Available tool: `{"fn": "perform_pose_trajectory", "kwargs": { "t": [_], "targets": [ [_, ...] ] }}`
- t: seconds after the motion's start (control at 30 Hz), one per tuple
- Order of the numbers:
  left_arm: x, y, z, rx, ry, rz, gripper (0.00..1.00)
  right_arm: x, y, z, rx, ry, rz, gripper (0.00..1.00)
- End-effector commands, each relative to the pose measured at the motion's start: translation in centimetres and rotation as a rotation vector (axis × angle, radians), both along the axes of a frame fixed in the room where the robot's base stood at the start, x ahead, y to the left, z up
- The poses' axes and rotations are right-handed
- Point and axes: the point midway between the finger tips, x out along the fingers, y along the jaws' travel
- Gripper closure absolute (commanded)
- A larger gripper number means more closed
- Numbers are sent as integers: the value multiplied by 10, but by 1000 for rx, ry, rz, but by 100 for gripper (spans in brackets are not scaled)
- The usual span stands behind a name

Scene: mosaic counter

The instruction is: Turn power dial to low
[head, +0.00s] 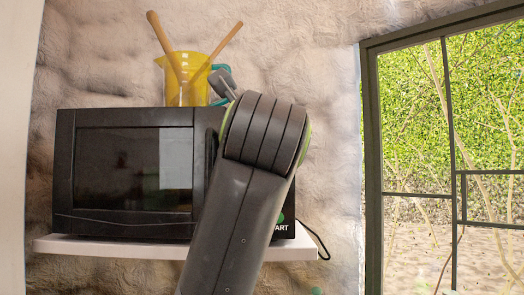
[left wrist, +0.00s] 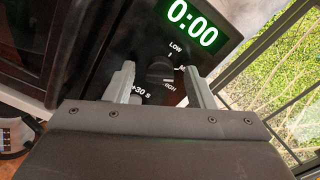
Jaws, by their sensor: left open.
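The black microwave (head: 133,170) stands on a white shelf, its control panel mostly hidden behind my left arm in the head view. In the left wrist view the dark round power dial (left wrist: 159,72) shows on the panel, with LOW above it, a partly hidden label to its right and HIGH below. Which mark the dial points to is not clear. My left gripper (left wrist: 160,68) is open, one finger on each side of the dial in the picture. Whether the fingers touch it cannot be told. My right gripper is not in view.
A green 0:00 display (left wrist: 192,23) sits above the dial, and a +30 s button (left wrist: 135,98) sits below it, partly behind a finger. A yellow jug (head: 187,85) with wooden utensils stands on the microwave. A window (head: 440,150) is at the right.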

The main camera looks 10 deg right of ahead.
Motion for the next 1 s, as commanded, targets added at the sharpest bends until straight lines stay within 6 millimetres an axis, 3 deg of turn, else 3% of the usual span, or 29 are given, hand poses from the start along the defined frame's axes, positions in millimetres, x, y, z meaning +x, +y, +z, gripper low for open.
{"fn": "perform_pose_trajectory", "kwargs": {
  "t": [0.07, 0.4, 0.73, 1.0],
  "targets": [
    [0, 0, 0, 0, 0, 0, 51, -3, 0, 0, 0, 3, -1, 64],
    [0, 0, 0, 0, 0, 0, 94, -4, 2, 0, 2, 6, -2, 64],
    [0, 0, -1, -41, 7, 1, 95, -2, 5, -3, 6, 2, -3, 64],
    [1, 1, -2, -206, 41, 1, 95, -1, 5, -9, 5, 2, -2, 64]
  ]
}}
